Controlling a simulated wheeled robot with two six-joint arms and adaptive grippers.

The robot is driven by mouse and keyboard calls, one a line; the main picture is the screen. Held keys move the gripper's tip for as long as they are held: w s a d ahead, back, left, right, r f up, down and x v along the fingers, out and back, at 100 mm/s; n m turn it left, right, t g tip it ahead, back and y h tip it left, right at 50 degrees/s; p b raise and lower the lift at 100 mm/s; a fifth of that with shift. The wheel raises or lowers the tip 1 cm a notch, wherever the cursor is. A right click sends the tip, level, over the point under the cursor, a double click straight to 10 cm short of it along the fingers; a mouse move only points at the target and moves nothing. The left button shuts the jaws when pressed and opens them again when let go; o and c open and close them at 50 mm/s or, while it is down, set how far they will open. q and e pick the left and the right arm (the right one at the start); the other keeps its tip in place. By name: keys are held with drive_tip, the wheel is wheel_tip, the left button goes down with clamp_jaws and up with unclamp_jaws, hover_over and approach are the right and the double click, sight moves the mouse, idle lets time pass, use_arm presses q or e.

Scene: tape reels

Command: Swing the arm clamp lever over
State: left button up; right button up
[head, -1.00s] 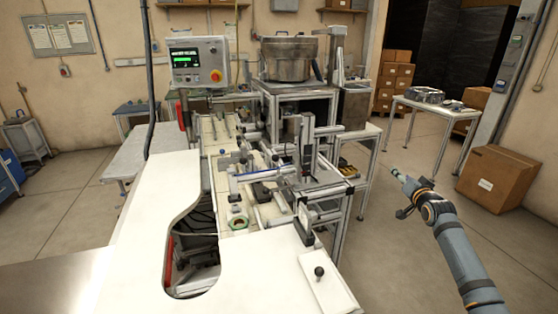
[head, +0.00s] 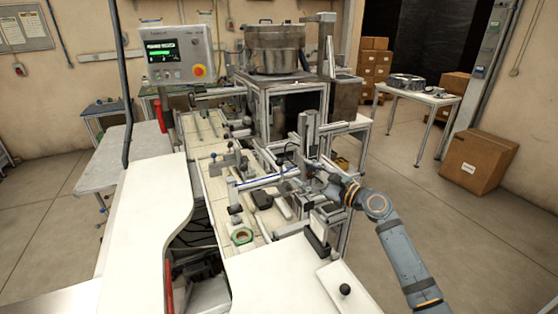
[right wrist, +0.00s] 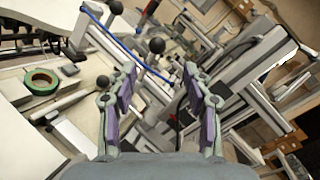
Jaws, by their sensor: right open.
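My right gripper (head: 308,172) is over the machine, at the upright post beside the horizontal arm. In the right wrist view its two fingers (right wrist: 157,92) are spread apart with nothing between them. A lever with a black ball knob (right wrist: 157,46) stands just beyond the fingertips, between them and apart from them. Other black ball knobs show to its left, one at the top (right wrist: 116,8) and one lower (right wrist: 103,82). I cannot tell for certain which knob belongs to the arm clamp lever. The aluminium arm (head: 268,181) with a blue strip reaches left from the post. My left gripper is out of view.
A green tape reel (head: 241,236) lies on the machine bed, front left of the arm. A metal post (head: 310,132) rises close to my right gripper. A plate with a black knob (head: 345,290) is at the front right.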

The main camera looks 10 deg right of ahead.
sight(281, 166)
drive_tip(key=p+x, duration=0.1)
drive_tip(key=x, duration=0.3)
drive_tip(key=shift+w+a+r, duration=0.15)
drive_tip(key=shift+a+r, duration=0.05)
drive_tip(key=shift+a, duration=0.15)
drive_tip(key=x, duration=0.5)
drive_tip(key=shift+w+f+p, duration=0.15)
drive_tip(key=shift+f+p, duration=0.2)
drive_tip(key=shift+p, duration=0.05)
drive_tip(key=shift+w+a, duration=0.1)
drive_tip(key=shift+w, duration=0.1)
drive_tip(key=shift+w+a+f, duration=0.1)
drive_tip(key=shift+w+a, duration=0.1)
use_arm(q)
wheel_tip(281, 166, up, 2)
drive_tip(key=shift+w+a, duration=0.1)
use_arm(e)
clamp_jaws()
